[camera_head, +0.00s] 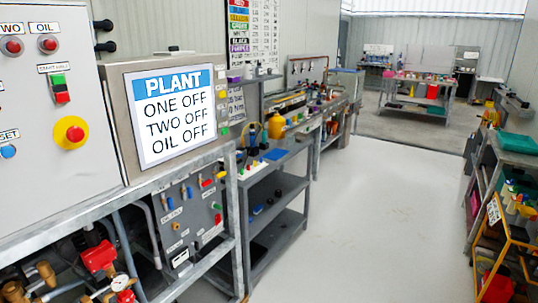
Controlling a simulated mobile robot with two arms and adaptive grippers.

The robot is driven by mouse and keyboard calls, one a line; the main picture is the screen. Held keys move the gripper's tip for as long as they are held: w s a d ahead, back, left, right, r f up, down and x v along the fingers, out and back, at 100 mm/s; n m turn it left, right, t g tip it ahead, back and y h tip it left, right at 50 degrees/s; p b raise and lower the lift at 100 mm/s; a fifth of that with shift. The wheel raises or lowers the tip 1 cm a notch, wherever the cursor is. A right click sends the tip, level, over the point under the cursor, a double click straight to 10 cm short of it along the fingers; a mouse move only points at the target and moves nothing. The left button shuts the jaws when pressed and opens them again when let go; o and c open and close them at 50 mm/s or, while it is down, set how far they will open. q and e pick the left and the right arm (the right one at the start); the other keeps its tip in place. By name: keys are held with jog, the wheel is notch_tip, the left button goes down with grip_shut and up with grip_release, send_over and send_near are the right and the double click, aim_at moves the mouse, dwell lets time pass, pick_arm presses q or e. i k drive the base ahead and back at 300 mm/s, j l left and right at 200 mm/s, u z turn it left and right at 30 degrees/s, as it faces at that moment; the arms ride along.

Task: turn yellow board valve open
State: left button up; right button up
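A grey valve board (196,222) hangs in the metal frame below the PLANT screen, left of centre in the head view. It carries several small coloured handles and fittings, among them red, green, blue and yellow ones. Neither of my grippers is in view.
The screen (170,113) reads PLANT, ONE OFF, TWO OFF, OIL OFF. A control panel (45,100) with buttons stands left of it. Pipework with a red valve (100,257) sits below. Shelves (275,208) stand beyond the board. The floor (375,215) is clear; a cluttered bench (515,157) lines the right.

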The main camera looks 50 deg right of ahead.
aim_at(220, 175)
jog(key=l+z, duration=0.25)
jog(key=l, duration=0.45)
jog(key=l+z, duration=0.25)
jog(key=l, duration=0.5)
jog(key=i+l+z, duration=0.1)
jog(key=l+z, duration=0.15)
jog(key=l, duration=0.45)
